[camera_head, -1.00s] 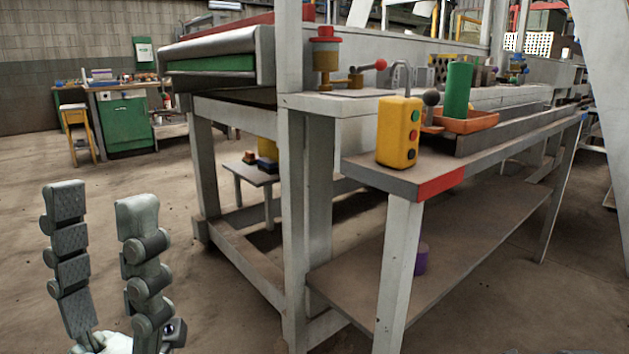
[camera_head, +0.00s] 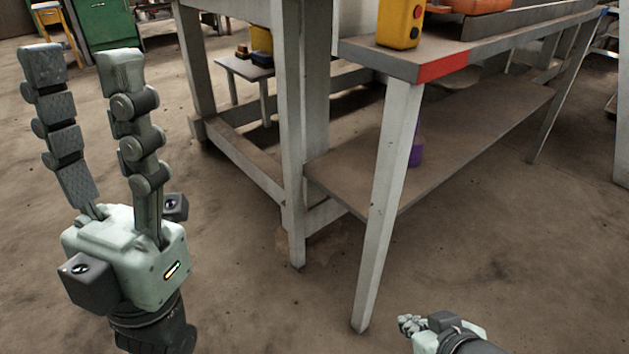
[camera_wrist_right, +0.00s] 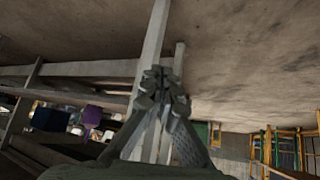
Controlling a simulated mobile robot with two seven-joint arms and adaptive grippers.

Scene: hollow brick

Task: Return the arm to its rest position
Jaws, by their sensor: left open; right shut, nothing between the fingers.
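My left gripper (camera_head: 82,62) is at the left of the head view. Its two fingers point up and stand apart with nothing between them. My right gripper (camera_head: 408,324) shows at the bottom of the head view, just right of the foot of the workbench's front leg. Only part of it is in the picture. In the right wrist view its fingers (camera_wrist_right: 163,80) meet at the tips and hold nothing. The leg and frame of the workbench (camera_wrist_right: 152,50) show behind them.
The workbench (camera_head: 385,190) with a lower shelf (camera_head: 440,145) stands in the middle and right. A yellow button box (camera_head: 400,22) sits on its top, and a purple cylinder (camera_head: 415,150) is on the shelf. Bare floor (camera_head: 240,300) lies in front.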

